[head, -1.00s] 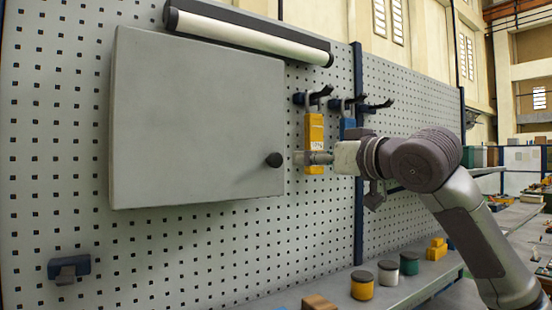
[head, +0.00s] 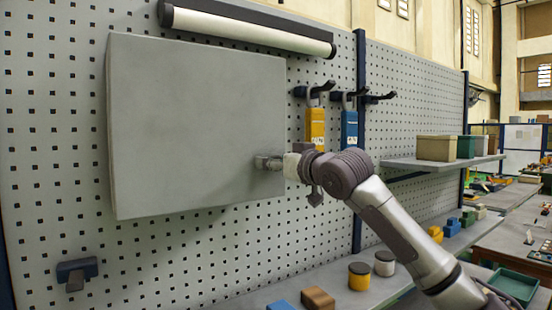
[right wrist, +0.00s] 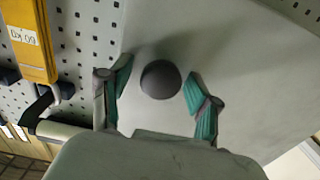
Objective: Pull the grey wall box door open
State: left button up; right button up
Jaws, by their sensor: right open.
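The grey wall box (head: 195,120) hangs on the perforated wall panel in the head view, with its door looking closed. Its dark round knob (right wrist: 160,79) shows in the right wrist view, between the two teal-padded fingers of my right gripper (right wrist: 158,90). The fingers are open, one on each side of the knob, with gaps between. My left gripper is not in view.
A yellow padlock-like tag (head: 315,127) and a blue one (head: 349,129) hang on hooks right of the box. A lamp bar (head: 247,28) is above it. Jars and blocks stand on the ledge (head: 375,290) below. A shelf with boxes (head: 436,148) is at the right.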

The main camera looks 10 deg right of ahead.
grip_shut()
jog(key=shift+s, duration=0.1)
